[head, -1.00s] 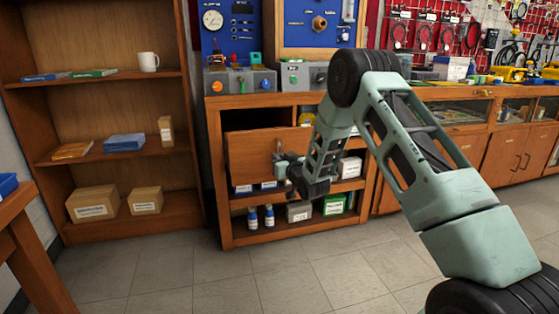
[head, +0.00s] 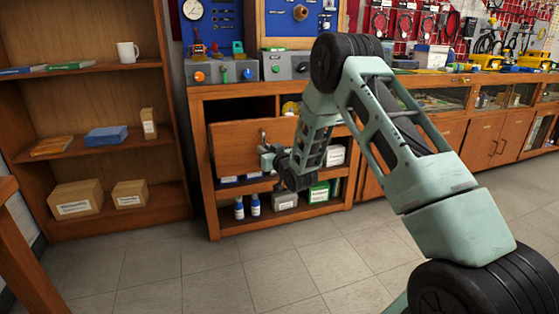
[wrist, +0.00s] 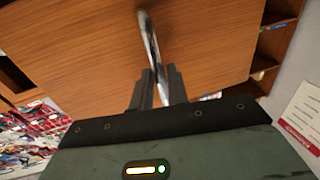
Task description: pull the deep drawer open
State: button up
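The deep drawer's wooden front (head: 232,148) stands out from the bench cabinet in the head view, with a dark gap above it. The drawer is partly open. The same front fills much of the wrist view (wrist: 80,50). Its upright metal handle (wrist: 148,38) runs down between the two fingers of my gripper (wrist: 161,75). The fingers are close together around the handle and look shut on it. In the head view my gripper (head: 265,154) is at the handle, and my arm hides the drawer's right part.
A bookshelf (head: 180,120) stands to the left, with a table edge (head: 20,250) at far left. The tiled floor (head: 220,270) in front is clear.

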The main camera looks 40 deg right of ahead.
jog(key=s+a+p, duration=0.1)
jog(key=s, duration=1.5)
jog(key=shift+a, duration=0.15)
